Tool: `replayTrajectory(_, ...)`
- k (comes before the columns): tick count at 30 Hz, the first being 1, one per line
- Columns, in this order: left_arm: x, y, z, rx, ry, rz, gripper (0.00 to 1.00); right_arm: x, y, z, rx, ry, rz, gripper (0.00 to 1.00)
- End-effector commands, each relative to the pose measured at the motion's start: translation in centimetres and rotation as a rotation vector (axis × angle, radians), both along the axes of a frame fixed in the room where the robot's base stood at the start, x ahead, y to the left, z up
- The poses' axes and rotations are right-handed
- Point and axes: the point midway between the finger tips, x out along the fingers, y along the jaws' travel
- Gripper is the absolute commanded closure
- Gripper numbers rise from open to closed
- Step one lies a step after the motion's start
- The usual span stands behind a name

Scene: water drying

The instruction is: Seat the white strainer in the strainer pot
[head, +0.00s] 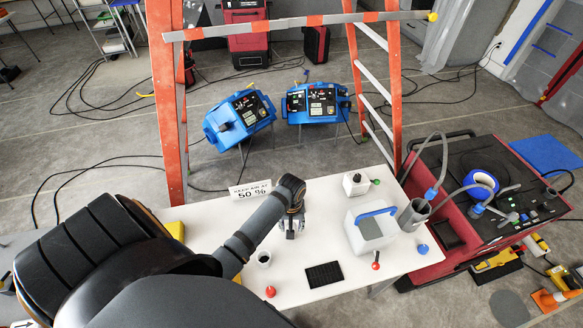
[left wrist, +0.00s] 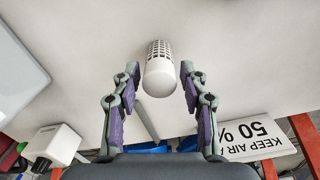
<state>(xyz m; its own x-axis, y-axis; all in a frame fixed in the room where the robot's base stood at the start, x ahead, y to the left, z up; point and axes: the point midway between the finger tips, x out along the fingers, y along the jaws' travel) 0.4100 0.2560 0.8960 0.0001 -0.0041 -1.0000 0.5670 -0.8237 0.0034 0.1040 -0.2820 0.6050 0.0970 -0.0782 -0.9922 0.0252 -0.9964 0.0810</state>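The white strainer (left wrist: 160,78) has a smooth rounded end and a slotted cage; in the left wrist view it is between the fingers of my left gripper (left wrist: 160,84). That gripper is open, with a small gap on each side of the strainer. In the head view my left gripper (head: 291,232) points down over the white table, largely hiding the strainer. A grey cylindrical pot (head: 411,218), which looks like the strainer pot, stands at the table's right edge with a grey hose above it. My right gripper is not in view.
Right of my gripper stand a white bin (head: 365,239) with a blue bar and a small white device (head: 355,183). A 50 % sign (head: 250,189) stands at the back edge. A red machine (head: 450,255) is beyond the pot.

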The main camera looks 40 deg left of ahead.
Motion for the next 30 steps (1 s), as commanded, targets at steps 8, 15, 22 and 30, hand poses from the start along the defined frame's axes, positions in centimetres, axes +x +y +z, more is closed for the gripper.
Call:
replayTrajectory(8, 0.0, 0.0, 0.0, 0.001, -0.001, 0.000, 0.48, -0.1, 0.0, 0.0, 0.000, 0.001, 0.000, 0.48)
replayTrajectory(15, 0.2, 0.0, 2.8, 0.000, -0.006, -0.001, 0.48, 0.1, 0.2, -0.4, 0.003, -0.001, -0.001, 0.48)
replayTrajectory(22, 0.2, 0.1, 8.5, 0.001, -0.007, 0.000, 0.48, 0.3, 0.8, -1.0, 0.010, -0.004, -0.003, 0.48)
replayTrajectory(30, 0.0, 0.1, 12.2, 0.000, -0.001, 0.000, 0.48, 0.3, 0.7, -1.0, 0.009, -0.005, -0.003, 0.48)
